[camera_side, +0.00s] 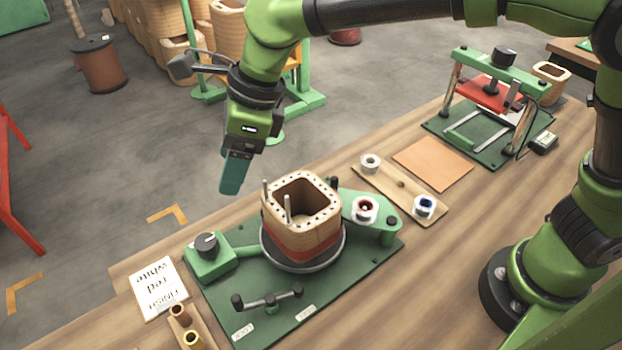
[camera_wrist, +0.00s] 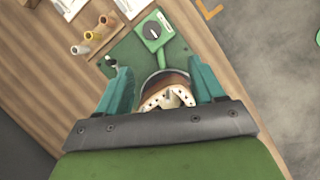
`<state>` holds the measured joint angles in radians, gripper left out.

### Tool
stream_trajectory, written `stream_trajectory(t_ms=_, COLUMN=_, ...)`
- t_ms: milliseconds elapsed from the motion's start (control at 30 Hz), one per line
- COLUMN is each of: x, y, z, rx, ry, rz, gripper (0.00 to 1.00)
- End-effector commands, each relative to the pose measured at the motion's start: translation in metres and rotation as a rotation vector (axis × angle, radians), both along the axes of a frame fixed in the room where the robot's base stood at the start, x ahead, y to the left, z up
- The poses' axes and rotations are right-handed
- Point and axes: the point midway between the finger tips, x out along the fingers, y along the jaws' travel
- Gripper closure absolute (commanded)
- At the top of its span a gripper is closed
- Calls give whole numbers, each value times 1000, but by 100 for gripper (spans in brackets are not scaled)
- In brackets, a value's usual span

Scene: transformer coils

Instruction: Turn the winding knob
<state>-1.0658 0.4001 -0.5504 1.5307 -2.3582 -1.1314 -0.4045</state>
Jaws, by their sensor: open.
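The winding knob (camera_side: 206,243) is a black round knob with a white mark on a green box at the left of the green winding base (camera_side: 222,302). In the wrist view the knob (camera_wrist: 152,30) shows above the fingers, beyond the coil. The wooden coil former (camera_side: 300,235) with a red band stands on a round turntable at the base's middle; its top also shows in the wrist view (camera_wrist: 168,97). My gripper (camera_side: 232,190) is open and empty, with teal fingers pointing down. It hangs above and behind the knob and coil former, apart from both.
A crank handle (camera_side: 268,300) lies at the base's front. A finish card (camera_side: 158,288) and brown spools (camera_side: 180,315) are at left. Wire spools (camera_side: 424,206) sit on a wooden strip at right. A green press (camera_side: 495,100) stands farther back. Two metal pins rise from the coil former.

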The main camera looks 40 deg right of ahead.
Motion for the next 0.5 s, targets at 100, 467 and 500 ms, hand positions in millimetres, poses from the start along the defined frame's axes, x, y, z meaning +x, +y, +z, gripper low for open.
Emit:
stream_trajectory(t_ms=100, x=28, y=-10, z=-10, rx=-5, ry=20, rz=6, gripper=32)
stream_trajectory(t_ms=467, x=38, y=6, z=2, rx=17, ry=6, rz=661, gripper=32)
stream_trajectory(t_ms=500, x=36, y=6, z=2, rx=15, ry=0, rz=692, gripper=32)
